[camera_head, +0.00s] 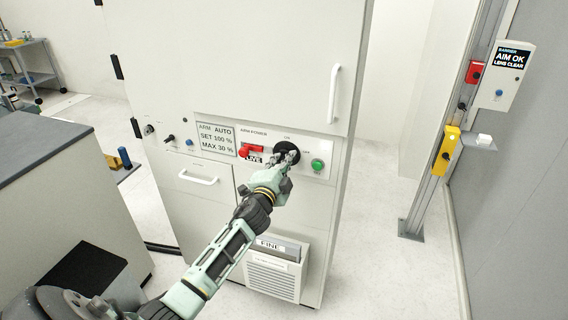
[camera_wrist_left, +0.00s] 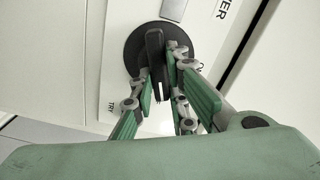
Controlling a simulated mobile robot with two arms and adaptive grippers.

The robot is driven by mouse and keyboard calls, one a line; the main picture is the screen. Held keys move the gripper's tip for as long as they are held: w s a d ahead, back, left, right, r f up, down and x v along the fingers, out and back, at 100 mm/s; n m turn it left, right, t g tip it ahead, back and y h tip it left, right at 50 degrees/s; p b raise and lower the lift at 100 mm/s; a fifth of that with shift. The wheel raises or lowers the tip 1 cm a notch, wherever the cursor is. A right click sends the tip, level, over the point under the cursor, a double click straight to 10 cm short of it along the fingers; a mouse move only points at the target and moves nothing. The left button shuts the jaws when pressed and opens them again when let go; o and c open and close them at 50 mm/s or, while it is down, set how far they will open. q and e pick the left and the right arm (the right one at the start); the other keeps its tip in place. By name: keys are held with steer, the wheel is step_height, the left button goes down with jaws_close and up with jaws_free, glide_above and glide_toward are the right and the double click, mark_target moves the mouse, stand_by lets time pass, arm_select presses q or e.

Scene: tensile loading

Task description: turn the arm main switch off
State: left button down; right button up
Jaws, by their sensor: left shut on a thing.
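The arm main switch is a black rotary knob (camera_wrist_left: 155,60) on a round dark disc, set in the white cabinet's panel. It also shows in the head view as a dark disc (camera_head: 287,147) partly hidden by my gripper, beside the "ARM POWER" label. My left gripper (camera_head: 284,160) is at the knob. In the left wrist view the left gripper (camera_wrist_left: 164,95) has its fingers on either side of the knob's bar, shut on it. A white mark shows on the bar's lower end. My right gripper is not in view.
A red handle (camera_head: 250,151) with a "LIVE" label sits left of the knob, and a green button (camera_head: 318,165) sits right of it. A display (camera_head: 216,138) reads "ARM AUTO". A white door handle (camera_head: 334,93) stands out above. A grey-topped bench (camera_head: 35,145) is at left.

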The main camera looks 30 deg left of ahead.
arm_select(q)
steer(key=shift+d+f+m, duration=0.1)
steer(key=shift+f+m, duration=0.05)
steer(key=shift+m, duration=0.95)
steer(key=shift+f+m, duration=0.15)
steer(key=shift+m, duration=0.95)
steer(key=c, duration=1.7)
jaws_free()
steer(key=v, duration=1.2)
